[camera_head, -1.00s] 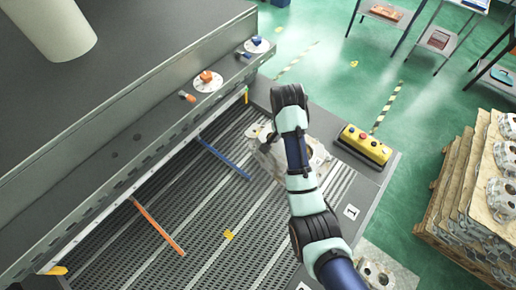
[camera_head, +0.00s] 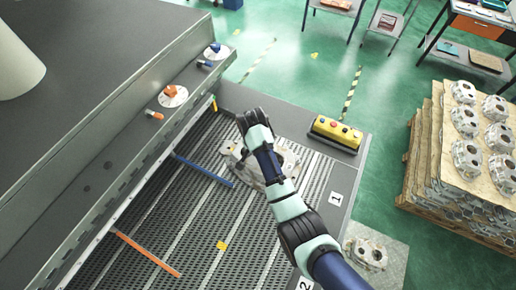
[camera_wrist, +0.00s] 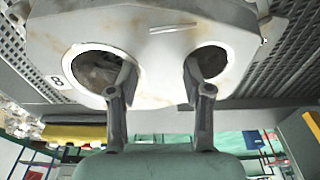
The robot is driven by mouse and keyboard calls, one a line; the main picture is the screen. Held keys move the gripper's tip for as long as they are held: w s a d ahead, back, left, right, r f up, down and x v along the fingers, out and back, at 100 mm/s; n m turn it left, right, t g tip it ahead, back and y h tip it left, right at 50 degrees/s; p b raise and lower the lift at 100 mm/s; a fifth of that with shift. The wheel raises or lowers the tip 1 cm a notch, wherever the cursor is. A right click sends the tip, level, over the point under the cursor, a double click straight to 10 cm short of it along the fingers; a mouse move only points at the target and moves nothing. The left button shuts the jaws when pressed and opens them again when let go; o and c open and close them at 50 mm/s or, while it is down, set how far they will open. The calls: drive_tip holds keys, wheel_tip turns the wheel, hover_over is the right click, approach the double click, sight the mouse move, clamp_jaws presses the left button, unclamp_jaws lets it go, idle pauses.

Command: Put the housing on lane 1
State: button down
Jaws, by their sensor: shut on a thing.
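The housing (camera_head: 290,160), a grey aluminium casting, is over the upper part of the slotted grey bed, partly hidden behind my arm in the head view. In the wrist view the housing (camera_wrist: 125,35) fills the top, showing a flat face with two round openings. My gripper (camera_wrist: 160,78) has a finger at each opening and is shut on the housing. The fingers are hidden by my arm in the head view. The label 1 (camera_head: 335,198) marks lane 1 at the bed's right edge. I cannot tell whether the housing touches the bed.
A blue bar (camera_head: 205,170) and an orange bar (camera_head: 148,255) lie across the bed. A yellow button box (camera_head: 335,133) stands at the far right corner. Another casting (camera_head: 369,253) lies beside the bed. A pallet of castings (camera_head: 436,150) stands at right.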

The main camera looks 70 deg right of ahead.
drive_tip(key=shift+d, duration=0.1)
drive_tip(key=shift+c, duration=2.4)
unclamp_jaws()
drive_tip(key=shift+f, duration=0.1)
wheel_tip(320, 180, up, 12)
drive_tip(key=a+p, duration=0.1)
drive_tip(key=p, duration=0.3)
drive_tip(key=shift+w+a, duration=0.15)
drive_tip(key=shift+a, duration=0.25)
